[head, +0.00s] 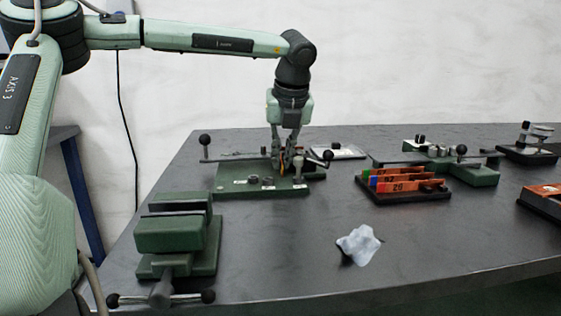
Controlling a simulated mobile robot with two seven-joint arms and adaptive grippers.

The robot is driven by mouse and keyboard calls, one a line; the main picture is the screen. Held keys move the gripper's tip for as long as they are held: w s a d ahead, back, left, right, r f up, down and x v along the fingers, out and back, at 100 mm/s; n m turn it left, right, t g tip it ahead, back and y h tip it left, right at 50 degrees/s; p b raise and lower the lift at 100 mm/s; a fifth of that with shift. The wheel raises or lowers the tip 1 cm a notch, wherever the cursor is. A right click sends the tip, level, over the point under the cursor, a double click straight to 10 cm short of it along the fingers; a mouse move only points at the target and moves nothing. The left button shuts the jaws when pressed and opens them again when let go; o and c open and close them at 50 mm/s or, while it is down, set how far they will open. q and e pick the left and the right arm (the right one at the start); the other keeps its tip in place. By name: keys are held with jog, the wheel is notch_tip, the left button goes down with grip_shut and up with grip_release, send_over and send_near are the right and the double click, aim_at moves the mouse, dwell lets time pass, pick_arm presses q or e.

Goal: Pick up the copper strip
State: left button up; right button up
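My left gripper (287,150) points straight down over a green bench device (262,187) with black ball-ended handles, at the back middle of the table. Its fingertips overlap the device's small metal parts, and I cannot tell whether they touch or hold anything. I cannot make out the copper strip for certain. Orange-brown pieces with dark markings stand in a dark tray (405,198) to the right of the gripper, and I cannot tell whether any is copper. My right gripper is not in view.
A green vise (172,233) stands at the front left. A crumpled pale cloth (358,244) lies at the front middle. Another green device (445,168) stands at the back right, and a second orange-filled tray (543,201) is at the right edge. The dark table (300,250) is clear between vise and cloth.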

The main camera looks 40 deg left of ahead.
pick_arm(q)
jog(key=shift+w+a+f, duration=0.1)
jog(key=shift+f, duration=0.15)
grip_shut()
jog(key=shift+r, duration=0.1)
jog(key=shift+r, duration=0.45)
jog(key=r, duration=0.3)
jog(key=shift+s+r, duration=0.25)
jog(key=s+r+b, duration=0.1)
jog(key=s+r, duration=0.5)
jog(key=s, duration=0.5)
jog(key=shift+s+d+r, duration=0.15)
jog(key=shift+d+r, duration=0.05)
jog(key=shift+d, duration=0.05)
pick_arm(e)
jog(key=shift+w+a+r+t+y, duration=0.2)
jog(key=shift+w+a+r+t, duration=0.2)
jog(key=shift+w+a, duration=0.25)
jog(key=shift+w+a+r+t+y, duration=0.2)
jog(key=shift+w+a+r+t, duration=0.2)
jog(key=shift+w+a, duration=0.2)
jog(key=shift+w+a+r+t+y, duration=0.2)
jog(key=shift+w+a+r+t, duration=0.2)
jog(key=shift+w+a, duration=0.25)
